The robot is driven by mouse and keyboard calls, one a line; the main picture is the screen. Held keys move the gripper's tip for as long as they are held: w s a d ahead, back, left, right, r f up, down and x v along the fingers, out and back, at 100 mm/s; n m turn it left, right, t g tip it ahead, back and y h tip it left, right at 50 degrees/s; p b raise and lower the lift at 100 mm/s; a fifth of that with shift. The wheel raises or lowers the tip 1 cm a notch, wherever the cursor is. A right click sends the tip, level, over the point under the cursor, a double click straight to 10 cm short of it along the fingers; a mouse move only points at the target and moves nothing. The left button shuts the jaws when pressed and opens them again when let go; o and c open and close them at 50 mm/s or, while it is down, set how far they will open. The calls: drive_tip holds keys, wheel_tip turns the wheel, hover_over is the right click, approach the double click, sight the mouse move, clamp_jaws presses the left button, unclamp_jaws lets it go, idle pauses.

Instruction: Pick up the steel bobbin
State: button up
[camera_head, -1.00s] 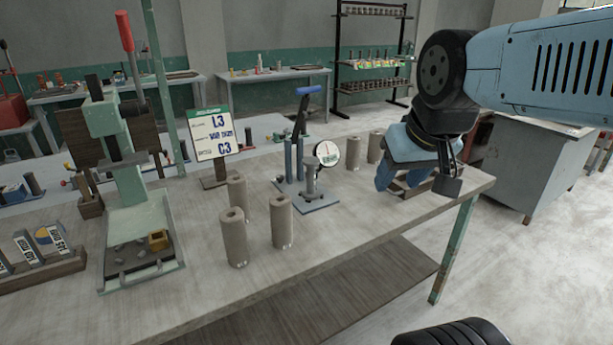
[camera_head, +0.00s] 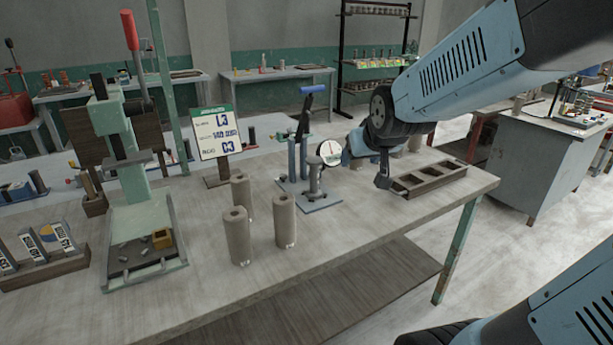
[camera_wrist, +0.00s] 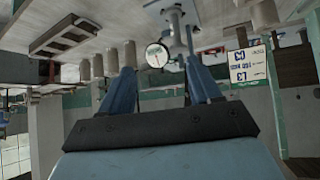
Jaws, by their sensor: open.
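The steel bobbin (camera_head: 315,181) appears to be the small grey flanged spool standing upright on the blue-grey base plate of the dial gauge stand (camera_head: 322,205). The round white dial (camera_head: 330,152) is just above it. My gripper (camera_head: 352,150) is to the right of the dial, pointing left, with its fingers partly hidden by the wrist. The wrist view is upside down. There my open, empty fingers (camera_wrist: 160,64) stand either side of the dial (camera_wrist: 157,55), and the spool (camera_wrist: 176,22) shows beyond them, not between the pads.
Several tan clay cylinders stand on the bench, three in front (camera_head: 284,220) and others behind my gripper. A dark compartment tray (camera_head: 430,179) lies at right. A sign (camera_head: 216,134) and green press (camera_head: 140,215) stand left.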

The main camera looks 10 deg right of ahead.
drive_tip(key=w+a+f+t, duration=0.1)
drive_tip(key=w+f+t, duration=0.1)
drive_tip(key=w+f, duration=0.3)
drive_tip(key=w+a+f+t, duration=0.1)
drive_tip(key=w+f+t, duration=0.15)
drive_tip(key=w, duration=0.55)
drive_tip(key=t+y, duration=0.1)
drive_tip(key=t, duration=0.4)
approach(315, 174)
drive_tip(key=shift+g, duration=0.25)
drive_tip(key=w, duration=0.8)
drive_tip(key=shift+a+r, duration=0.25)
drive_tip(key=shift+r, duration=0.05)
drive_tip(key=shift+w+a+r, duration=0.1)
drive_tip(key=shift+w, duration=1.2)
drive_tip(key=shift+w+r, duration=0.1)
drive_tip(key=shift+w, duration=1.25)
drive_tip(key=shift+c, duration=0.4)
clamp_jaws()
